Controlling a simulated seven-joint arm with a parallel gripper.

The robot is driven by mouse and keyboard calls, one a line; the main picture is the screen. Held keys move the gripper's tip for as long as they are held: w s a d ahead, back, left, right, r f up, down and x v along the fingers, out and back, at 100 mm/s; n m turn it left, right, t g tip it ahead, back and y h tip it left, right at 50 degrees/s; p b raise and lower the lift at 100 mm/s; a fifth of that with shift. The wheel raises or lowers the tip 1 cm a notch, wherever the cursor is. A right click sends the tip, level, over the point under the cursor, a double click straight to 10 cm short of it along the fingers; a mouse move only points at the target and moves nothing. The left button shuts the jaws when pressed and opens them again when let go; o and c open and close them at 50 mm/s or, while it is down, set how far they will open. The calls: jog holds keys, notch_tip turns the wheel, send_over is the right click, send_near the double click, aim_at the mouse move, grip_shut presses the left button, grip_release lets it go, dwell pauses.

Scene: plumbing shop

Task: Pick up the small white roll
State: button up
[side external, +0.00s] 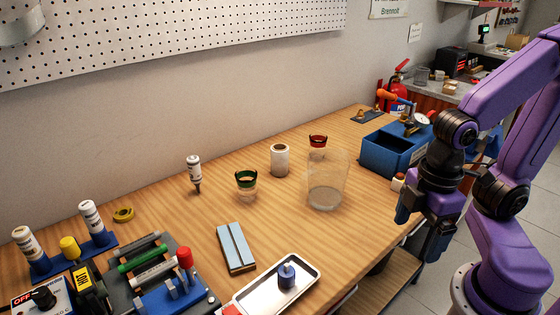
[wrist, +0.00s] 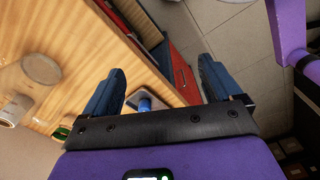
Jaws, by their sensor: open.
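The small white roll (side external: 280,161) stands upright on the wooden table, near its middle and back, between a green-rimmed cup and a clear container. A white roll shape (wrist: 14,110) also shows at the left edge of the wrist view. My gripper (side external: 415,232) is off the table's right edge, well apart from the roll. In the wrist view my gripper (wrist: 160,74) has its two blue fingers spread wide with nothing between them at their tips.
A clear container (side external: 327,181) stands right of the roll; the green-rimmed cup (side external: 246,185) stands left. A blue bin (side external: 385,155) sits at the right edge. A white tray (side external: 252,298) with a blue object lies in front. Bare wood lies between the container and tray.

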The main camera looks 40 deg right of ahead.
notch_tip(320, 180, up, 5)
jog(key=w+n+t+h, duration=0.5)
jog(key=w+n+h, duration=0.1)
jog(key=w, duration=1.5)
jog(key=n+t+h, duration=0.5)
jog(key=n, duration=0.3)
send_near(280, 152)
notch_tip(280, 152, up, 12)
jog(key=s+a, duration=0.2)
notch_tip(280, 152, down, 13)
jog(key=x, duration=1.7)
jog(key=shift+w+d, duration=0.1)
jog(key=shift+w, duration=0.3)
jog(key=shift+r, duration=0.1)
jog(key=c, duration=1.2)
